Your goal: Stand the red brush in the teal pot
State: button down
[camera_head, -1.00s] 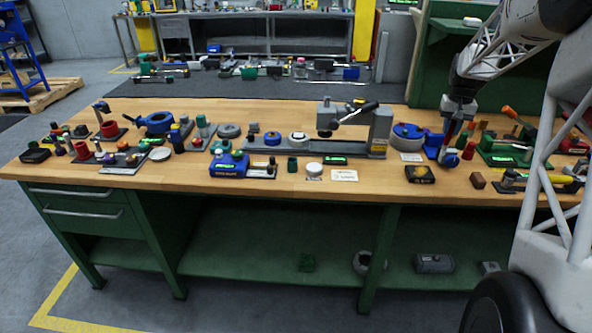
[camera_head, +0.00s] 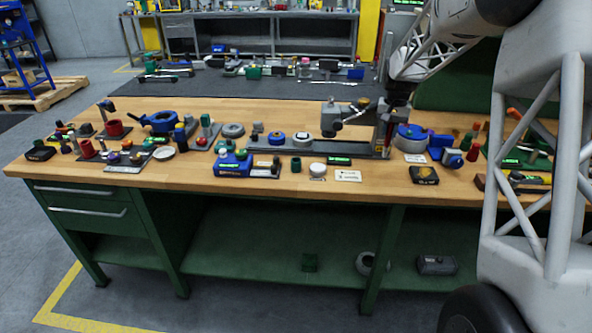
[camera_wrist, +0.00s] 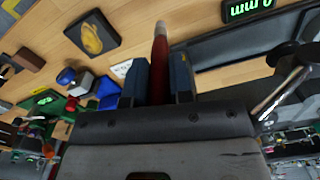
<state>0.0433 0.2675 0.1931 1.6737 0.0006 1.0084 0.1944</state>
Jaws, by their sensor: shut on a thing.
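The red brush (camera_wrist: 160,65) is between the two dark blue fingers of my gripper (camera_wrist: 160,75) in the wrist view, its narrow pale-tipped end pointing away from the palm. My gripper is shut on it. In the head view my gripper (camera_head: 388,122) is above the right part of the bench, in front of or beside the grey post of the press-like fixture; the brush is hard to make out there. A small dark green-teal pot (camera_head: 296,164) stands at the bench's front middle; I cannot tell for certain that it is the teal pot.
The grey fixture (camera_head: 330,118) stands close to my gripper. A green-lit display (camera_head: 340,161), a white card (camera_head: 348,176) and a blue box (camera_head: 232,165) lie near the pot. A black-and-yellow box (camera_head: 424,175) is at right. Clear wood lies along the front edge.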

jog(key=a+r, duration=0.3)
jog(key=a, duration=2.7)
jog(key=shift+r, duration=0.2)
jog(key=shift+s+d+f, duration=0.1)
jog(key=shift+f, duration=0.05)
jog(key=shift+f, duration=3)
jog(key=shift+f, duration=1.9)
jog(key=shift+f, duration=0.1)
jog(key=c, duration=1)
grip_release()
